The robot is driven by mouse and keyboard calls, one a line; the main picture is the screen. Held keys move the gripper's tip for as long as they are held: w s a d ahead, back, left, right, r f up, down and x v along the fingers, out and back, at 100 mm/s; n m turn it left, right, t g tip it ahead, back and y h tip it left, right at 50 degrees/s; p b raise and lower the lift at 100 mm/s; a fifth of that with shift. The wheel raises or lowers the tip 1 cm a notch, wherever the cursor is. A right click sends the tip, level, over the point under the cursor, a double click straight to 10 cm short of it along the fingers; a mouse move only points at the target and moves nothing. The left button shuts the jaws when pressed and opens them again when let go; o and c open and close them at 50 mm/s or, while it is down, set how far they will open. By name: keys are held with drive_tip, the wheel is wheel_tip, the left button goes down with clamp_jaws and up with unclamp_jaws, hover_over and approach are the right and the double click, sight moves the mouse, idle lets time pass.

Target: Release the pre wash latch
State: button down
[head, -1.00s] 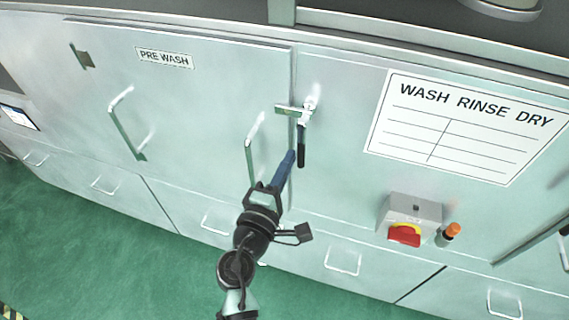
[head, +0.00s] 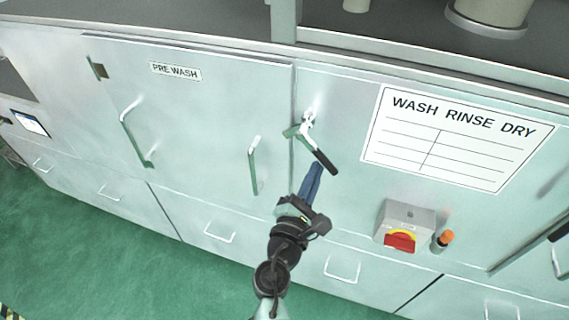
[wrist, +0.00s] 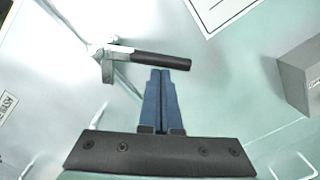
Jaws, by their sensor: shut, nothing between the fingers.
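The pre wash door (head: 200,120) is a pale metal panel with a PRE WASH label (head: 176,71) and two bar handles; it looks closed. The latch (head: 306,124) sits at the door's right edge, and its small plate (head: 291,132) is by the seam. Its black-gripped lever (head: 325,162) slants down to the right; it also shows in the wrist view (wrist: 160,60). My gripper (head: 317,168) has blue fingers, shut and empty, just below the lever. In the wrist view the fingertips (wrist: 161,71) are right at the black grip; I cannot tell whether they touch.
Right of the latch are a white WASH RINSE DRY sign (head: 455,135), a grey box with a red and yellow switch (head: 400,240) and an orange-topped button (head: 445,237). Lower panels with handles run beneath. Green floor (head: 90,240) is free in front.

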drive_tip(key=d+r+n+p, duration=0.1)
drive_tip(key=n, duration=0.1)
drive_tip(key=d+r+n+p, duration=0.1)
drive_tip(key=n, duration=0.1)
drive_tip(key=s+d+r+n+p, duration=0.1)
drive_tip(key=n+p, duration=0.1)
drive_tip(key=shift+r, duration=0.3)
drive_tip(key=shift+s+d+r+p, duration=0.1)
drive_tip(key=shift+d+r+p, duration=0.2)
drive_tip(key=shift+r+p, duration=0.35)
drive_tip(key=shift+r, duration=0.15)
drive_tip(key=s+a+f+b, duration=0.3)
drive_tip(key=s+b, duration=0.3)
drive_tip(key=s, duration=0.4)
drive_tip(key=shift+s+a+f, duration=0.15)
drive_tip(key=shift+f, duration=0.6)
